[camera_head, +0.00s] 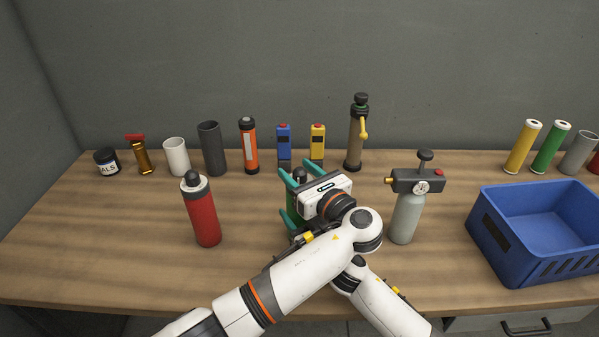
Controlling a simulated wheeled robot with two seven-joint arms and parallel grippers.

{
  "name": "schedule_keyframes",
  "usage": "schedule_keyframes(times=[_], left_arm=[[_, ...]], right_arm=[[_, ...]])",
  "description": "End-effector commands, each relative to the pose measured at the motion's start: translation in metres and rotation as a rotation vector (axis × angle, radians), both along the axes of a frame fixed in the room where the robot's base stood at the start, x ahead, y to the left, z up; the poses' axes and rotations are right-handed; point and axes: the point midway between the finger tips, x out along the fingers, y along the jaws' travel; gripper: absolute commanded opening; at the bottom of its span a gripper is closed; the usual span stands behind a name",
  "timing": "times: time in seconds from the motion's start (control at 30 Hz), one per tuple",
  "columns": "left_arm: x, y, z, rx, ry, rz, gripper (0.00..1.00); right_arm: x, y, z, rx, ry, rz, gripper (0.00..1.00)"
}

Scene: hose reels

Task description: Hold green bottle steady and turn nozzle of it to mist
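The green bottle (292,214) stands upright on the table near the middle, mostly hidden by my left gripper and arm. A dark top (299,175) shows above it; its nozzle setting cannot be read. My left gripper (286,194) comes at the bottle from the right, with its teal fingers spread apart, one toward the far side and one toward the near side. Contact with the bottle cannot be made out. My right arm comes in from the lower right and passes behind my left arm; its gripper is hidden.
A red bottle (203,215) stands to the left, and a grey bottle (405,217) with a dark pump head to the right. A blue crate (497,255) sits at the right. Several tubes, canisters and devices line the back. The table's (110,240) front left is clear.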

Motion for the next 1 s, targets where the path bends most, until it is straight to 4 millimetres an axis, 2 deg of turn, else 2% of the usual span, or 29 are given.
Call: schedule_keyframes(times=[0.17,0.27,0.7,0.83,1.0], left_arm=[[0.000,-0.001,0.001,-0.001,-0.002,-0.001,0.50],[0.000,-0.001,0.009,-0.002,-0.004,-0.002,0.50],[0.000,-0.001,0.086,-0.002,-0.004,-0.001,0.50],[0.000,-0.001,0.097,-0.002,0.000,-0.001,0.50],[0.000,-0.001,0.100,-0.001,0.001,-0.001,0.50]], right_arm=[[0.000,0.000,0.000,-0.001,0.001,0.000,0.24],[0.000,0.000,0.000,-0.001,0.001,0.000,0.24],[0.000,0.000,0.000,-0.001,0.001,-0.001,0.24],[0.000,0.000,0.000,-0.001,0.001,-0.001,0.24],[0.000,0.000,0.000,-0.001,0.001,-0.001,0.24]])
